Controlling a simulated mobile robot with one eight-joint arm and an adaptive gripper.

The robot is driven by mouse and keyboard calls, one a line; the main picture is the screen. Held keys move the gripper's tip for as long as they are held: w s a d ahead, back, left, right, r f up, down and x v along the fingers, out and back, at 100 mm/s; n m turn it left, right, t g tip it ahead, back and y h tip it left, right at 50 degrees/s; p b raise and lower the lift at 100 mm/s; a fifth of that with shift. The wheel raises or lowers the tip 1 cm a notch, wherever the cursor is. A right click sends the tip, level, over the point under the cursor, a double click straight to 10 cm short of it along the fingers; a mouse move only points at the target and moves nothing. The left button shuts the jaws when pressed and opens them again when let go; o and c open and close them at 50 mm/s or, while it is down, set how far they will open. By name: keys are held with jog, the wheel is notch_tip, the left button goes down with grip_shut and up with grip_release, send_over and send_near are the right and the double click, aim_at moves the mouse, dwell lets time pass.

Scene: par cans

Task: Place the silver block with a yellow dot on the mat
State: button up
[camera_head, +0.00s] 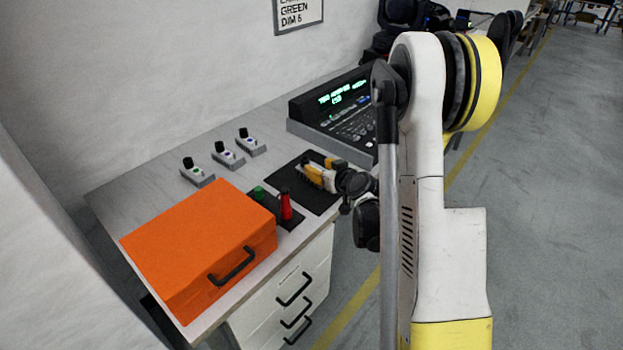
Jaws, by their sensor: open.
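A dark mat (318,204) lies on the grey table beside the console. My gripper (312,172) is low over this mat, its yellow and white fingers open. A small pale ribbed piece (300,179) shows at the fingertips. It looks like a silver block on the mat, but the fingers cover most of it, and no yellow dot can be made out. Three other silver blocks with black knobs stand apart on the table: one with a green dot (198,176), one with a blue dot (229,159) and one with a purplish dot (252,147).
An orange case (195,240) with a black handle fills the table's near left. A lighting console (345,115) stands behind. Drawers (295,290) are below.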

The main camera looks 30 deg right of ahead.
jog(key=s+a+r+n+g+y, duration=0.1)
jog(key=s+a+r+g, duration=0.1)
jog(key=s+a+r, duration=0.5)
jog(key=s+a+r+g+y, duration=0.1)
jog(key=s+a+r, duration=0.3)
jog(key=a, duration=0.5)
jog(key=s+a+r+g, duration=0.1)
jog(key=s+a, duration=0.1)
jog(key=s, duration=0.6)
jog(key=s+a+r+g+h, duration=0.1)
jog(key=s+a+g, duration=0.1)
jog(key=s, duration=0.7)
jog(key=shift+a, duration=0.3)
